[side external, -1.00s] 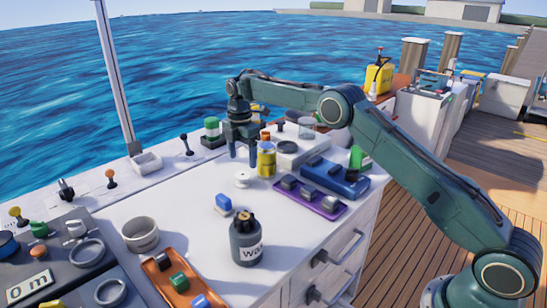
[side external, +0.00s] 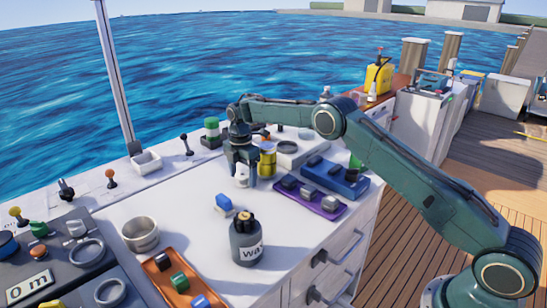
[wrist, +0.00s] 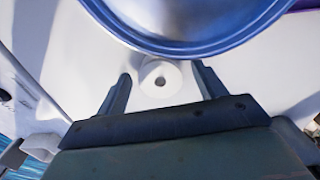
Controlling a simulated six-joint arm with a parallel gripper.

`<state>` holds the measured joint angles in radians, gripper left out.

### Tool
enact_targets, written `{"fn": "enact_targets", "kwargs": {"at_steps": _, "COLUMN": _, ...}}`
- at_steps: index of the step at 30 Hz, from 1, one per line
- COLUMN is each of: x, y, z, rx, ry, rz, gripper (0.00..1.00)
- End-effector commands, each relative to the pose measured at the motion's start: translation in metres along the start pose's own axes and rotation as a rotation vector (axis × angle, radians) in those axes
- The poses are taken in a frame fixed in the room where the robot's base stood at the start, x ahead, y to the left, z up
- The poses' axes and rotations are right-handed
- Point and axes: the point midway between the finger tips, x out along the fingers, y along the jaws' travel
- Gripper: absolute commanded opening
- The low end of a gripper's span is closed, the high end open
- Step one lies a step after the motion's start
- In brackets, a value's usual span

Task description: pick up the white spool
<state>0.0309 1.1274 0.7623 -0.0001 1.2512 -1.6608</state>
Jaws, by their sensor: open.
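The white spool (side external: 242,176) stands on the white counter top (side external: 185,205), partly hidden by my gripper in the side view. My gripper (side external: 241,182) points down with its fingers open, one on each side of the spool. In the wrist view the white spool (wrist: 160,80) shows its round top with a dark centre hole. It lies between the two fingertips of my gripper (wrist: 160,83), with a gap visible on both sides. The fingers are not closed on it.
A yellow jar (side external: 267,160) stands close behind my gripper to the right. A blue-rimmed round thing (wrist: 190,35) fills the top of the wrist view.

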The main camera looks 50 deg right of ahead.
Motion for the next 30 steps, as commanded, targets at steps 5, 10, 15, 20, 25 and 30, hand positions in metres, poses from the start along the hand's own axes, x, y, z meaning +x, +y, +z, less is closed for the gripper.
{"fn": "enact_targets", "kwargs": {"at_steps": 5, "x": 0.0066, "y": -0.0005, "z": -0.0001, "rx": 0.000, "ry": 0.000, "rz": -0.001, "gripper": 0.70}}
{"fn": "enact_targets", "kwargs": {"at_steps": 10, "x": 0.0063, "y": -0.0004, "z": -0.0001, "rx": 0.000, "ry": 0.000, "rz": -0.001, "gripper": 0.70}}
{"fn": "enact_targets", "kwargs": {"at_steps": 15, "x": 0.0061, "y": -0.0004, "z": -0.0001, "rx": 0.000, "ry": 0.000, "rz": -0.001, "gripper": 0.70}}
{"fn": "enact_targets", "kwargs": {"at_steps": 20, "x": 0.0060, "y": -0.0003, "z": -0.0001, "rx": 0.000, "ry": 0.000, "rz": -0.001, "gripper": 0.56}}
{"fn": "enact_targets", "kwargs": {"at_steps": 25, "x": 0.0059, "y": -0.0003, "z": -0.0001, "rx": 0.000, "ry": 0.000, "rz": -0.001, "gripper": 0.23}}
{"fn": "enact_targets", "kwargs": {"at_steps": 30, "x": 0.0058, "y": -0.0003, "z": -0.0001, "rx": 0.000, "ry": 0.000, "rz": 0.000, "gripper": 0.21}}
